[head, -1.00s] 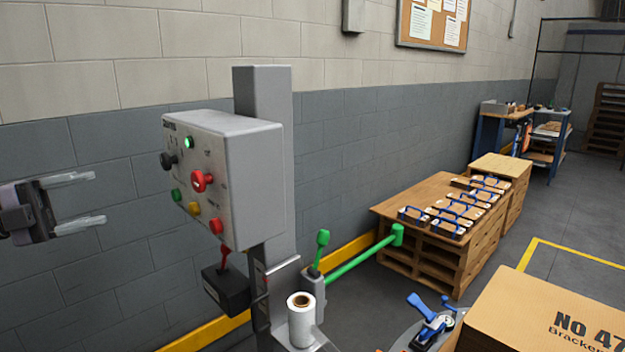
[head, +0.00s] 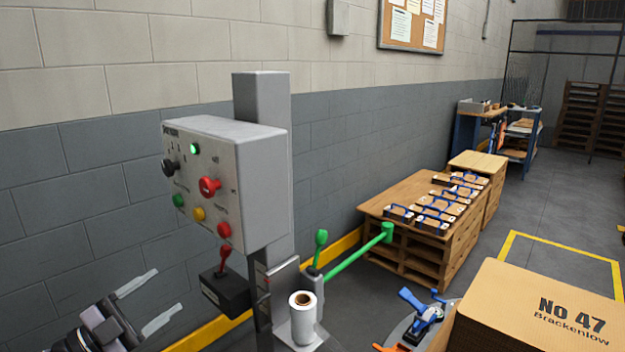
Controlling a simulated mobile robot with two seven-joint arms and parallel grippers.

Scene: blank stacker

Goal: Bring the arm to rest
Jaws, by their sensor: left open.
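My left gripper (head: 150,301) is at the lower left of the head view. Its two pale fingers are spread apart with nothing between them. It is below and to the left of the grey control box (head: 235,180) and apart from it. The box carries a lit green lamp, a black knob and several coloured buttons, among them a red one (head: 209,187). Below it is a black box with a red lever (head: 225,258). My right gripper is not in view.
The control box stands on a grey post (head: 262,100). A white roll (head: 303,318) and green levers (head: 345,262) are beside it. A cardboard box (head: 510,310) is at lower right. Pallets with blue-handled blocks (head: 440,205) stand along the wall. Grey floor is open at right.

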